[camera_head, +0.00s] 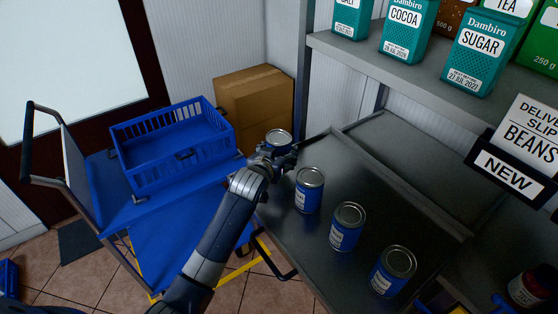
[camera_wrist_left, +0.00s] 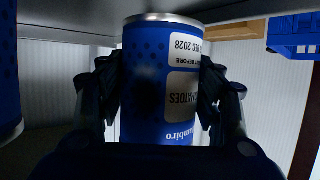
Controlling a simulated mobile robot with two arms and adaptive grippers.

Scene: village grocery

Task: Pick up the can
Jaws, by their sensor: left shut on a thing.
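My left gripper (camera_head: 273,157) is shut on a blue can (camera_head: 278,140) at the far left end of the grey shelf tray. In the left wrist view the can (camera_wrist_left: 158,80) sits between the two fingers of my left gripper (camera_wrist_left: 160,100), one on each side. Its label appears upside down, with part of a word ending in "ATOES" and "Dambiro". The can's metal rim lies close to the grey surface at the top of that view; I cannot tell whether they touch. My right gripper is not in view.
Three similar blue cans (camera_head: 309,190), (camera_head: 347,226), (camera_head: 393,271) stand along the tray (camera_head: 300,245). A blue crate (camera_head: 175,147) rests on a blue cart (camera_head: 200,185) at left. A cardboard box (camera_head: 254,100) stands behind. An upper shelf (camera_head: 400,68) holds cartons.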

